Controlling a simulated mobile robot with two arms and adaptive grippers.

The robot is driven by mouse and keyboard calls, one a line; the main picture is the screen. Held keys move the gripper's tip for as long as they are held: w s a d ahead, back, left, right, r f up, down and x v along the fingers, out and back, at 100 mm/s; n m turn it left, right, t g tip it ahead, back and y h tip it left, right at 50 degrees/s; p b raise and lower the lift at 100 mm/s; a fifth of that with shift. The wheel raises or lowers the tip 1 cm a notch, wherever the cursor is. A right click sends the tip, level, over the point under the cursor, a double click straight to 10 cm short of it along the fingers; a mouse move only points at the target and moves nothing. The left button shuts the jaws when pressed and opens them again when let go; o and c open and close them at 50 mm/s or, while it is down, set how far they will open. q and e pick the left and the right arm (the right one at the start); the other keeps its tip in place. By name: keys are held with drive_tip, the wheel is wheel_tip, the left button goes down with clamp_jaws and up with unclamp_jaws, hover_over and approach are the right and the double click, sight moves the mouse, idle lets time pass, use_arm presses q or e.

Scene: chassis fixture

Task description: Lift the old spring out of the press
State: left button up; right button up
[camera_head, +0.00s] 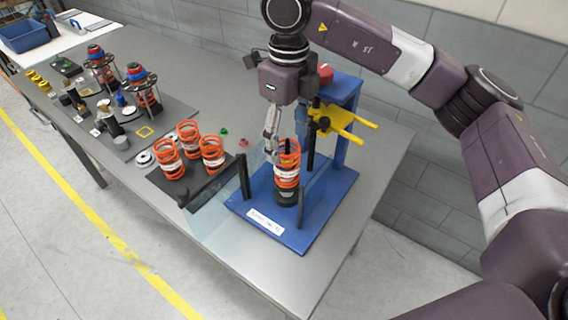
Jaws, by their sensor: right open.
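The old spring (287,177) is an orange coil with a white band, upright on a dark round seat in the blue press (318,212). My right gripper (282,155) points down from above, at the upper part of the spring. One finger shows at the spring's left side, and a dark finger or rod shows by its top. The jaws are open. I cannot tell whether a finger touches the coil. The press's yellow fork (342,124) sits to the right, behind the spring. My left gripper is not in view.
Several orange springs (188,140) stand on a dark mat left of the press. Strut assemblies (142,90) and small parts lie further left on the grey table (275,270). Dark posts (245,178) rise from the press base. A blue bin (25,35) is at the far left.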

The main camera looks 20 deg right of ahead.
sight(287, 164)
drive_tip(key=shift+w+f, duration=0.35)
drive_tip(key=shift+f, duration=0.15)
drive_tip(key=shift+w+f, duration=0.2)
drive_tip(key=shift+f, duration=0.55)
drive_tip(key=shift+s+f+p, duration=0.35)
drive_tip(key=shift+f+p, duration=0.35)
wheel_tip(287, 164, down, 4)
drive_tip(key=shift+w+d+r+p, duration=0.1)
drive_tip(key=shift+p, duration=0.75)
drive_tip(key=shift+f, duration=0.45)
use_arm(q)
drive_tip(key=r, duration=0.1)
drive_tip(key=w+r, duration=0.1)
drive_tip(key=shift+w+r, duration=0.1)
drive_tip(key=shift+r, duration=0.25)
use_arm(e)
drive_tip(key=shift+c, duration=0.3)
